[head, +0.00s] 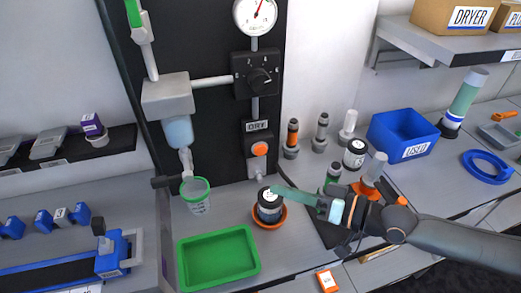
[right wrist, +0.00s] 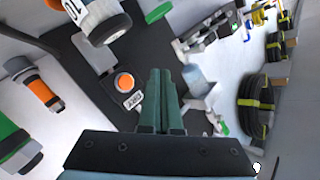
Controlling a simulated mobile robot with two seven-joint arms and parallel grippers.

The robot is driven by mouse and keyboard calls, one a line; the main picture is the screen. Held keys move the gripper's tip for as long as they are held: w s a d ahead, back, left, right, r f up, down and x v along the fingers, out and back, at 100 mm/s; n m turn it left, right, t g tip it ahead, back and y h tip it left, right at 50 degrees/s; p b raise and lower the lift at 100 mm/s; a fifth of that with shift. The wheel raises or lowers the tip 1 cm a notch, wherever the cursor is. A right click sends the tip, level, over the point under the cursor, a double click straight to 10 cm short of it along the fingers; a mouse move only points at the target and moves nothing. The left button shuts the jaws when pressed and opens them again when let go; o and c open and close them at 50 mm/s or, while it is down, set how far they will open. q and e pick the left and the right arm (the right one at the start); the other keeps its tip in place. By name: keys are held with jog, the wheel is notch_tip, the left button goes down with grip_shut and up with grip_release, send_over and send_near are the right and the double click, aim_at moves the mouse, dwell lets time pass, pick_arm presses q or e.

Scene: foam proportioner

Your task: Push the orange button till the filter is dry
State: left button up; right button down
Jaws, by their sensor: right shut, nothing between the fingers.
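My left gripper is not in view.
A black jar with a white label (head: 269,206) stands in an orange dish (head: 284,217) close under my right fingertips. A green-rimmed cup (head: 196,196) and a green tray (head: 248,232) are to the left. Several fittings stand right of the panel, near a blue bin (head: 376,137).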

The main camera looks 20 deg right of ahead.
aim_at(260, 150)
jog(key=w+b, duration=0.6)
jog(key=w, duration=0.1)
jog(key=shift+w+a+f, duration=0.15)
jog(key=shift+f, duration=0.05)
jog(key=shift+w+b, duration=0.4)
jog(key=shift+b, duration=0.1)
jog(key=shift+w+r, duration=0.2)
jog(key=shift+w, duration=0.15)
dwell(0.6)
jog(key=shift+w+b, duration=0.1)
jog(key=shift+b, duration=0.2)
dwell(0.3)
jog(key=shift+w, duration=0.35)
